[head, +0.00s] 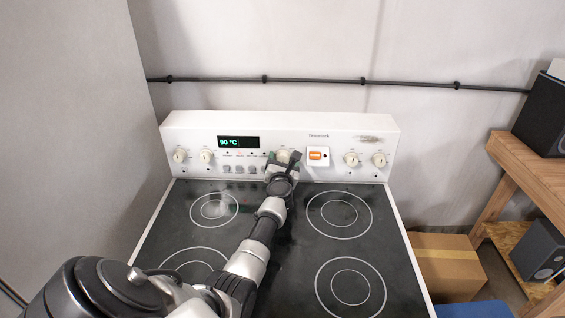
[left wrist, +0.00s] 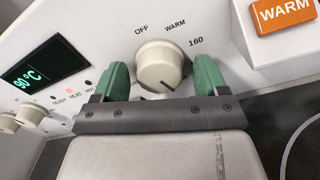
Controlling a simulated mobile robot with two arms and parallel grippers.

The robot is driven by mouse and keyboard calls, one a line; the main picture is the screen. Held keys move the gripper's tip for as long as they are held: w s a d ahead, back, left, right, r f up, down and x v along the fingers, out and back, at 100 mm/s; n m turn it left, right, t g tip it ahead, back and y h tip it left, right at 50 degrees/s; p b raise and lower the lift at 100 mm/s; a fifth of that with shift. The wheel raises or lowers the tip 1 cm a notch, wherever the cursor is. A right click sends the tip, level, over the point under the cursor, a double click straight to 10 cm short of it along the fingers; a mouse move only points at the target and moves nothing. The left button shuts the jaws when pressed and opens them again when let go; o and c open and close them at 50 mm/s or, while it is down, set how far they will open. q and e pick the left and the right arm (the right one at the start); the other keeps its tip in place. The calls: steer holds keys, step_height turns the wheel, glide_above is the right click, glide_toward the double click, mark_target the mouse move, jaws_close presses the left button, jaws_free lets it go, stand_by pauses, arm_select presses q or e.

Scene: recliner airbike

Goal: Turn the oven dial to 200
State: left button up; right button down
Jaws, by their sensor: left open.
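The oven dial (left wrist: 158,68) is a round cream knob on the white back panel, with OFF, WARM and 160 printed around its upper side. In the head view the dial (head: 284,155) is partly hidden by my gripper. My left gripper (left wrist: 160,82) has its two green fingers apart, one on each side of the dial; I cannot tell whether they touch it. The gripper also shows in the head view (head: 284,160). The green display (head: 238,142) reads 90 °C, and it also shows in the left wrist view (left wrist: 35,75). My right gripper is not in view.
An orange WARM switch (head: 318,156) sits just right of the dial. Other knobs (head: 352,159) line the panel on both sides. The black cooktop (head: 320,255) below is bare. A cardboard box (head: 447,262) and wooden shelf (head: 530,170) stand at right.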

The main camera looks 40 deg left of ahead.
arm_select(q)
steer(key=shift+s+d, duration=0.15)
steer(key=shift+d, duration=0.05)
steer(key=p+v, duration=0.2)
steer(key=v, duration=0.7)
steer(key=shift+s+d+p, duration=0.2)
steer(key=shift+s+p, duration=0.1)
steer(key=shift+p, duration=0.1)
steer(key=shift+s+d, duration=0.2)
steer(key=shift+s, duration=0.05)
